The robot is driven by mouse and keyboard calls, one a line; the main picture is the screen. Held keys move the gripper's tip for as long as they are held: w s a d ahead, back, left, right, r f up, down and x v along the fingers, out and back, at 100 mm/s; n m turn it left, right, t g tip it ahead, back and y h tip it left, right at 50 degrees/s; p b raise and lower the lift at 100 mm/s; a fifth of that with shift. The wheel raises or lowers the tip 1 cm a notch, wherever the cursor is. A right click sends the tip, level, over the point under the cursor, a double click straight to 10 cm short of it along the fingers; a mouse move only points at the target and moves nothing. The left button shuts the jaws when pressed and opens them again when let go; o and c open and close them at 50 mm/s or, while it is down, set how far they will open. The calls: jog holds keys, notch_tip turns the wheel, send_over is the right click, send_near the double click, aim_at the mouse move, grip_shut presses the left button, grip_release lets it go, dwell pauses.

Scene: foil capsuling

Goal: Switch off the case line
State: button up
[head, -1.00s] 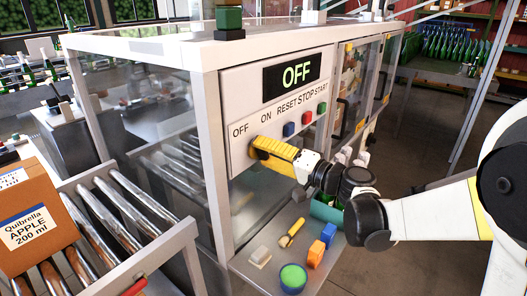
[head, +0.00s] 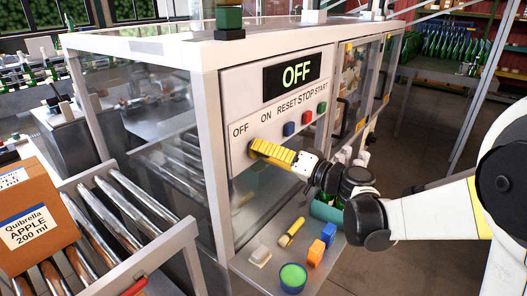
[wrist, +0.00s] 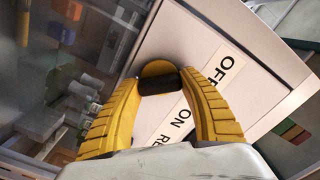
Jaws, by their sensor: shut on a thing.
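The case line's control panel (head: 240,100) stands in the middle of the head view, with a display (head: 291,75) that reads OFF in green. Under the OFF and ON labels, my yellow gripper (head: 254,147) reaches the panel from the right. The knob is hidden behind the fingers in the head view. Which label the knob points to cannot be told.
Blue (head: 289,129), red (head: 307,118) and green (head: 322,107) buttons sit right of the gripper on the panel. A shelf below bears small items, among them a blue-green tub (head: 292,278) and an orange block (head: 316,252). A roller conveyor with a carton (head: 30,215) stands at left.

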jog(key=o, duration=1.2)
jog(key=v, duration=1.2)
jog(key=shift+s+a, duration=0.1)
jog(key=s+f+g+h, duration=0.4)
jog(key=s+f+h, duration=0.35)
jog(key=s, duration=0.35)
jog(key=s+d+f+h, duration=0.1)
jog(key=s+d+h, duration=0.1)
jog(key=s+d, duration=0.1)
jog(key=s+d+f+h, duration=0.1)
jog(key=s+d+h, duration=0.1)
jog(key=d, duration=0.1)
jog(key=s+d+f+h, duration=0.1)
jog(key=s+d+h, duration=0.1)
jog(key=s+d, duration=0.1)
jog(key=shift+s+m+h, duration=0.3)
jog(key=shift+s+h, duration=0.05)
jog(key=shift+s, duration=0.05)
